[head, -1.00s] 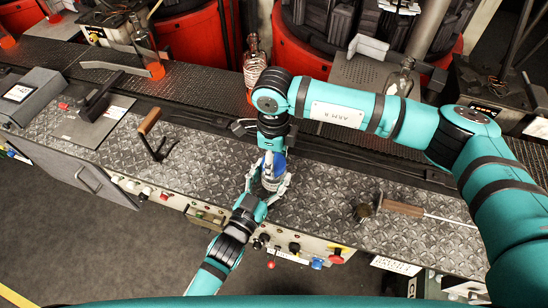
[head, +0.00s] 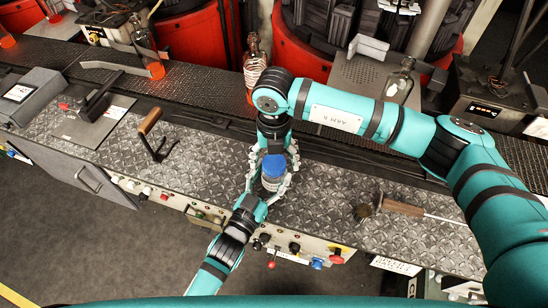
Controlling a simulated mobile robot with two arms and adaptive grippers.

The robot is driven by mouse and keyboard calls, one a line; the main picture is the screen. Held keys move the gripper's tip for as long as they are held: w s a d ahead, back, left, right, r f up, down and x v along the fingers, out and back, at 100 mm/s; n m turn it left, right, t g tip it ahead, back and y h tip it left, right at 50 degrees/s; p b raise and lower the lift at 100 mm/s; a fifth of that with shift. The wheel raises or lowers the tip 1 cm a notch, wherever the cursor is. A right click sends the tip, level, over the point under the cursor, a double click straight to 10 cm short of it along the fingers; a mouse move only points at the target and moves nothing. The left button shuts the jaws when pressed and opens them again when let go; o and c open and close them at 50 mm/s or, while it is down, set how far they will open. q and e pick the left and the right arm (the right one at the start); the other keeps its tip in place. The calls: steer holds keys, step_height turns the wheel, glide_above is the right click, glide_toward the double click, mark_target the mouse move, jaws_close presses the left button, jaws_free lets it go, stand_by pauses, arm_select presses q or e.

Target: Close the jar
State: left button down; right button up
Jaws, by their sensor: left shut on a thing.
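A small jar (head: 270,184) stands upright near the front edge of the textured metal bench, with a blue lid (head: 273,164) on its top. Whether the lid sits fully down cannot be told. My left gripper (head: 268,190) comes in from the front and is shut on the jar's body, its pale fingers on either side. My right gripper (head: 273,154) points down from above and behind the jar. Its pale fingers appear spread to the left and right of the lid, seemingly apart from it. Its palm is partly hidden by my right arm.
A wood-handled tool (head: 152,134) stands on the bench to the left. A brush with a wooden handle (head: 402,208) lies to the right. Knobs and buttons (head: 294,247) line the front panel. Glass bottles (head: 254,62) stand along the conveyor behind.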

step_height(320, 180, up, 12)
stand_by(0.6)
arm_select(q)
steer(key=shift+c, duration=1.5)
jaws_free()
steer(key=v, duration=1.2)
arm_select(e)
steer(key=shift+f, duration=0.1)
